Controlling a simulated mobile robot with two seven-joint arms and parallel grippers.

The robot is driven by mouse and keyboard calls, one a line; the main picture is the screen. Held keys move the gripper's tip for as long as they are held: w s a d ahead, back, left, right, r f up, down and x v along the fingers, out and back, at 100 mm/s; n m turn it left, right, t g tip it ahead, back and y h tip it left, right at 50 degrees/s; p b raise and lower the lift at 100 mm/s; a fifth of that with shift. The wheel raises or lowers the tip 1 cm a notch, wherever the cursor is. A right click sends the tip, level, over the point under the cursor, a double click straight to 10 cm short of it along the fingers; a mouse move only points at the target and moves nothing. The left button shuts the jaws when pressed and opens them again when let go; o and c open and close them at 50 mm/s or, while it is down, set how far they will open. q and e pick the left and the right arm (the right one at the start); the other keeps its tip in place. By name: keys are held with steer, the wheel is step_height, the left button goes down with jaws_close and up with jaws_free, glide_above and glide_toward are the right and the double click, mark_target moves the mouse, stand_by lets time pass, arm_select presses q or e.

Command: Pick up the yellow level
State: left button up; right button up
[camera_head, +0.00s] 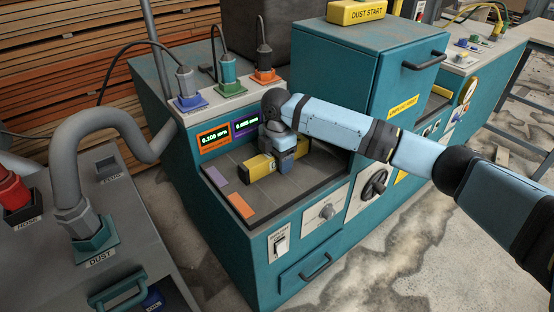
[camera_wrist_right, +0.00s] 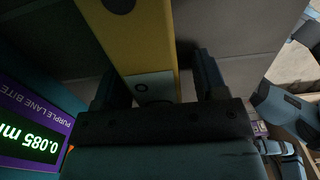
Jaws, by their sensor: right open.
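The yellow level (camera_head: 256,168) lies on the dark grey tiled work surface inside the teal machine's recess. Its far end is partly hidden by my right gripper (camera_head: 283,160), which reaches down over it. In the right wrist view the level (camera_wrist_right: 145,40) runs up the picture, with dark round spots and a pale plate near its close end. The open fingers of my right gripper (camera_wrist_right: 157,82) stand on either side of it, with gaps showing. My left gripper is out of view.
An orange block (camera_head: 241,206) and a purple block (camera_head: 217,176) lie at the recess's near left edge. Two small displays (camera_head: 215,139) stand behind the level. A teal cabinet (camera_head: 370,75) rises at right. Bare tiles lie right of the level.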

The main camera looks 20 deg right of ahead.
steer(key=shift+r, duration=0.1)
steer(key=c, duration=1.2)
